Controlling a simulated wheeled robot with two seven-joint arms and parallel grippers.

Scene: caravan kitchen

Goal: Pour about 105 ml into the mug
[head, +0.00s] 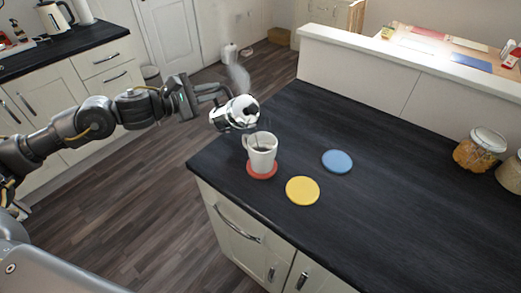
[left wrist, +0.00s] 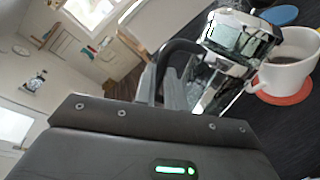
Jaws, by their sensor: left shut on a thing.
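The white mug (head: 263,156) stands upright on a red coaster (head: 262,174) near the counter's left corner. In the left wrist view the mug (left wrist: 286,76) shows dark liquid inside. My left gripper (head: 212,93) is shut on the black handle (left wrist: 172,58) of a glass and chrome pot (head: 236,112). The pot is held tilted, just above and left of the mug, its mouth end toward the mug. It also shows in the left wrist view (left wrist: 236,38). Steam rises above the pot. I cannot make out a clear stream. My right gripper is out of view.
A yellow coaster (head: 302,190) and a blue coaster (head: 337,161) lie bare on the dark counter (head: 390,205). Jars (head: 479,150) stand at the far right. A low white wall (head: 360,70) borders the back. The counter's middle is clear.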

